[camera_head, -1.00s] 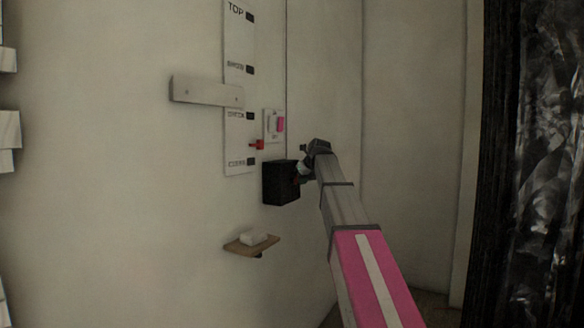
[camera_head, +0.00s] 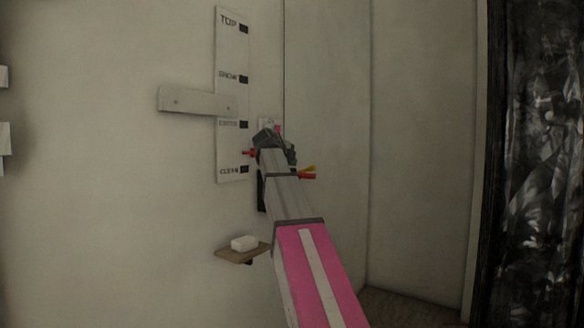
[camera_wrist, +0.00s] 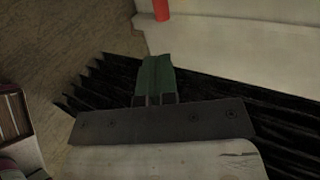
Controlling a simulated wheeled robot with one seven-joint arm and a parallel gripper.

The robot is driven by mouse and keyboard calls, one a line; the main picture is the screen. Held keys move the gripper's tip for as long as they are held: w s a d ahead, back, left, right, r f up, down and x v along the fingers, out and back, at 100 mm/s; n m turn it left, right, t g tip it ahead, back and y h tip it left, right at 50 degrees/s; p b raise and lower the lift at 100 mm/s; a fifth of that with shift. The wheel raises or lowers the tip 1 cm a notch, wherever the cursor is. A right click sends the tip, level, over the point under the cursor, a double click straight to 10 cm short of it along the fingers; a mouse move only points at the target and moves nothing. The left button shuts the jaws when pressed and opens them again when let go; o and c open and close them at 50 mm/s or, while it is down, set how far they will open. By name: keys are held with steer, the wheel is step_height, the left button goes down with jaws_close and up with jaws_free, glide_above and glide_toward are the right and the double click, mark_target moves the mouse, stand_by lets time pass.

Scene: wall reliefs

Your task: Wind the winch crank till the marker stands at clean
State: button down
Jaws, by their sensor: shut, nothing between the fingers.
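In the head view a white scale board (camera_head: 231,60) on the wall carries dark ticks, with TOP uppermost and a lowest label that reads like CLEAN. The red marker (camera_head: 249,153) stands beside the board, between the third label and the lowest one, closer to the lowest. The black winch box (camera_head: 261,190) is mostly hidden behind my arm. I cannot make out the crank for certain; a small red and yellow piece (camera_head: 308,172) sticks out right of my arm. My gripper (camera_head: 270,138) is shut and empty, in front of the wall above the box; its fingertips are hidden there.
A plain bar (camera_head: 195,102) crosses the scale board. A small shelf (camera_head: 226,254) with a white block (camera_head: 244,243) juts out lower left of my arm. A white switch plate (camera_head: 265,123) is partly covered by my gripper. A dark, glossy panel (camera_head: 545,150) stands at right.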

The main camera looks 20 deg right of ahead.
mark_target(309, 176)
steer(key=x, duration=1.2)
steer(key=shift+w+d+f, duration=0.1)
steer(key=shift+d+f, duration=0.1)
steer(key=shift+w+d, duration=0.1)
steer(key=shift+w+d+f+g+y, duration=0.2)
steer(key=shift+w+d+g+y, duration=0.1)
steer(key=shift+g+y, duration=0.2)
steer(key=shift+w+d+f+g+y, duration=0.25)
steer(key=shift+g+y, duration=0.15)
steer(key=shift+y, duration=0.2)
steer(key=shift+w+d+f+g+y, duration=0.15)
steer(key=shift+d+f+g+y, duration=0.15)
steer(key=shift+g+y, duration=0.3)
steer(key=shift+w+d+f+g+y, duration=0.15)
steer(key=shift+f+g+y, duration=0.15)
steer(key=shift+y, duration=0.15)
steer(key=shift+w+d+f+g+y, duration=0.1)
steer(key=shift+f+g+y, duration=0.15)
steer(key=shift+y, duration=0.2)
steer(key=shift+s+f, duration=0.1)
steer(key=shift+f, duration=0.35)
steer(key=shift+d+f, duration=0.1)
steer(key=shift+d, duration=0.05)
